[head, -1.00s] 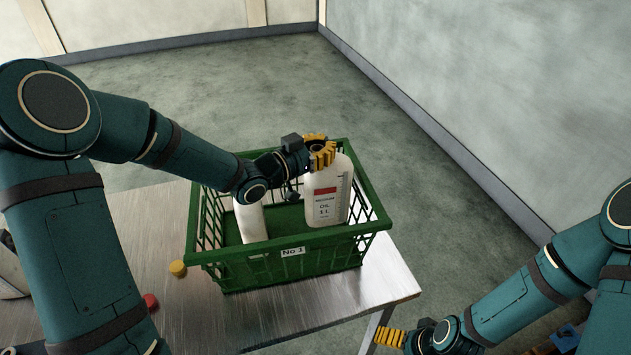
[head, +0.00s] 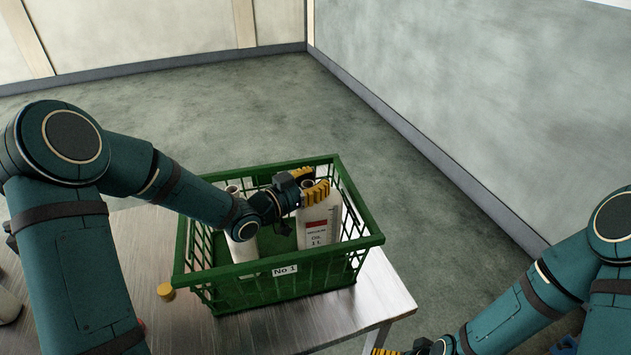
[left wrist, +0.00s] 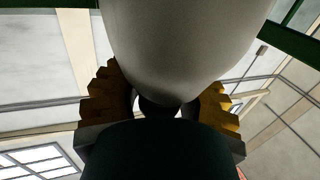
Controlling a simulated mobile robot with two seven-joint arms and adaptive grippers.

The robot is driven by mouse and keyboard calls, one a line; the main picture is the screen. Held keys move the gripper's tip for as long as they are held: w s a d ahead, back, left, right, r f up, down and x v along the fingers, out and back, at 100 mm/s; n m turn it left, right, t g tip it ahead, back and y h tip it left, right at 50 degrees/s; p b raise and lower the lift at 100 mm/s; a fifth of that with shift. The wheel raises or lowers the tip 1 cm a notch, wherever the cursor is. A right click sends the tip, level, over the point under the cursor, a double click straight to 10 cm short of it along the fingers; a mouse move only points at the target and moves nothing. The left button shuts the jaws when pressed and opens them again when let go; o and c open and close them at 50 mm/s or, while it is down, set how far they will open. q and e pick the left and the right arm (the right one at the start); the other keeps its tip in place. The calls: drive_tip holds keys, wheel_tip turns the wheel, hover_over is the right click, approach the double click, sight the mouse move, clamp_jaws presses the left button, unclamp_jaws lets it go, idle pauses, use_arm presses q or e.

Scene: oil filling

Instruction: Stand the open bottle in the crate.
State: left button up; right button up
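The green crate (head: 225,289) marked No 1 stands on the metal table. A white oil bottle (head: 318,232) with a red-and-white label stands upright inside at its right. Its neck carries no visible cap; its base is hidden by the crate wall. My left gripper (head: 309,183) is open, with its yellow fingers on either side of the neck. In the left wrist view the bottle's pale body (left wrist: 185,45) fills the top, between the spread fingers (left wrist: 160,105). A second white bottle (head: 243,246), also seemingly uncapped, stands at the crate's left. My right gripper (head: 385,351) is cut off by the bottom edge.
A yellow cap (head: 165,291) lies on the table (head: 240,333) left of the crate. A red cap is almost hidden behind my left arm. Bare table shows in front of the crate. The crate's rim surrounds the left gripper and both bottles.

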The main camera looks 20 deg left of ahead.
use_arm(q)
drive_tip(key=shift+r, duration=0.1)
drive_tip(key=shift+r+p, duration=0.15)
drive_tip(key=shift+p, duration=0.15)
drive_tip(key=v, duration=1.2)
drive_tip(key=shift+p, duration=0.3)
